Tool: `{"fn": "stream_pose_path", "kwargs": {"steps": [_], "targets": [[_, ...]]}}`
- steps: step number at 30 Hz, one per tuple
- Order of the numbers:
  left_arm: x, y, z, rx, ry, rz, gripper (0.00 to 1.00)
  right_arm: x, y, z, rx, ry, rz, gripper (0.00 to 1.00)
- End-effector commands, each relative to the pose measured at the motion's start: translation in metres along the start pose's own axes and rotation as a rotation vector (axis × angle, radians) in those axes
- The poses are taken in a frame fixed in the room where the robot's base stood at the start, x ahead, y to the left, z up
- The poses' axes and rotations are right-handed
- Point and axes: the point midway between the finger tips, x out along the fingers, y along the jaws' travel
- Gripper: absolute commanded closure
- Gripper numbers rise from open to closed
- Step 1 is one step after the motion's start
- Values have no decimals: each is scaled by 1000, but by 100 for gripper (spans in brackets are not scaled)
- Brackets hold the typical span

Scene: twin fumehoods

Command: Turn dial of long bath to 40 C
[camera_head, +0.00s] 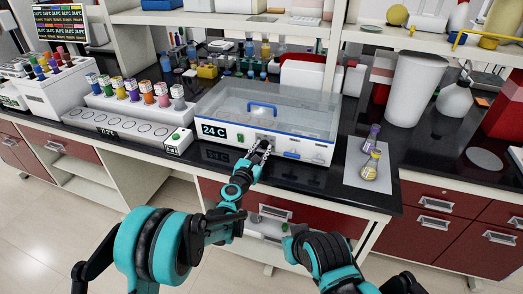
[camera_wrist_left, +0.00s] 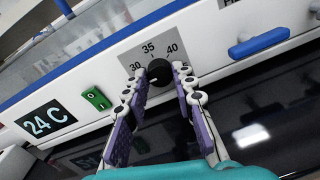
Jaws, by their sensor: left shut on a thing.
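The long bath (camera_head: 311,151) is a white, glass-lidded box with a blue handle, on the black bench in the head view. Its display (camera_wrist_left: 47,121) reads 24 C. Its black round dial (camera_wrist_left: 159,73) sits on a grey plate marked 30, 35 and 40 in the left wrist view. My left gripper (camera_head: 263,147) is at the bath's front panel, shut on the dial, with a finger on each side of it. The fingers partly cover the 30 and the marks right of 40. The dial's exact pointer direction is too small to tell.
A green switch (camera_wrist_left: 96,98) sits left of the dial, and a blue handle (camera_wrist_left: 258,42) right of it. Two small flasks stand on a pale mat (camera_head: 354,174) right of the bath. A smaller bath (camera_head: 134,129) with coloured bottles behind it stands to the left.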

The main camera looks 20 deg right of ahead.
Motion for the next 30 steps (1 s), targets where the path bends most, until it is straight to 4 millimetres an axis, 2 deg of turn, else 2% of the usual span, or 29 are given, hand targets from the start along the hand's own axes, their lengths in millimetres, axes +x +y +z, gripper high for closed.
{"fn": "stream_pose_path", "kwargs": {"steps": [30], "targets": [[0, -1, 1, 966, 51, 9, 100, 5, 0, 4, 0, 0, 0, 100]]}}
